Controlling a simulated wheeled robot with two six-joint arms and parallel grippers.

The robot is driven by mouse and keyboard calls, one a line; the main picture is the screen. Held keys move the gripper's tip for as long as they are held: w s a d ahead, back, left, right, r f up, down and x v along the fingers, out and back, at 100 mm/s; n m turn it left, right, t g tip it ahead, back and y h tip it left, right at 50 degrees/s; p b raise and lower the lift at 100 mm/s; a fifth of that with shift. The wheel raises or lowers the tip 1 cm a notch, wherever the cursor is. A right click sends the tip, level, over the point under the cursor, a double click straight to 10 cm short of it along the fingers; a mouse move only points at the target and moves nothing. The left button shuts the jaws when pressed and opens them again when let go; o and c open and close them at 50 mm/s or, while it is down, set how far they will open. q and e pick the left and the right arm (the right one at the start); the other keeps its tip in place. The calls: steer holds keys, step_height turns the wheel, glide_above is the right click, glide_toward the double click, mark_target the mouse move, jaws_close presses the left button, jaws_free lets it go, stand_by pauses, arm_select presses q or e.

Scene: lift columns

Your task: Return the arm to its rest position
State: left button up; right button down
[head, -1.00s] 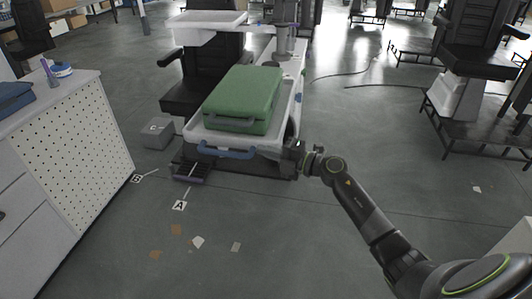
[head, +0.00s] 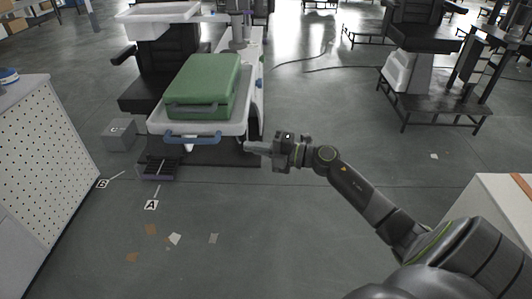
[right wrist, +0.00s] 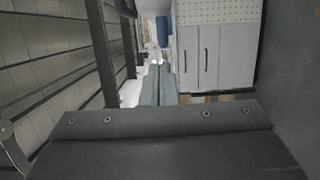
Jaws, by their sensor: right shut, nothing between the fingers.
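My right gripper (head: 256,148) is at the end of my right arm, which reaches in from the lower right of the head view. Its fingers point left and are shut with nothing between them. The right wrist view shows the slim grey fingers (right wrist: 155,85) together, pointing away from the camera. My left gripper is not in view.
A green case (head: 203,86) lies on the cart, above a blue handle (head: 193,139). A grey box (head: 119,134) stands left of the cart. A perforated white cabinet (head: 50,150) is at the left. A pale box (head: 490,212) with an orange edge is at the right. The middle floor is mostly clear.

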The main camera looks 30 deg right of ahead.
steer(key=shift+b+v, duration=0.3)
steer(key=shift+v, duration=1.4)
steer(key=s+d+f+m+h, duration=0.35)
steer(key=f+m, duration=0.25)
steer(key=f, duration=0.5)
steer(key=s+d+f+m+h, duration=0.3)
steer(key=f+m+h, duration=0.25)
steer(key=f, duration=0.65)
steer(key=s+d+f+m+h, duration=0.4)
steer(key=f+m, duration=0.3)
steer(key=f, duration=0.4)
steer(key=s+a+f+m+g+h, duration=0.1)
steer(key=s+a+f+m+g, duration=0.25)
steer(key=s+f, duration=0.55)
steer(key=s+a+f+m+g, duration=0.2)
steer(key=s+f+g, duration=0.2)
steer(key=s+f, duration=0.5)
steer(key=s+a+f+m+g, duration=0.1)
steer(key=s+a+f+g, duration=0.1)
steer(key=s, duration=0.7)
steer(key=s+a+f+m+g+y, duration=0.1)
steer(key=s+a+f+g, duration=0.2)
steer(key=s+a, duration=0.4)
steer(key=s+f, duration=0.1)
steer(key=s, duration=0.2)
steer(key=shift+m, duration=0.3)
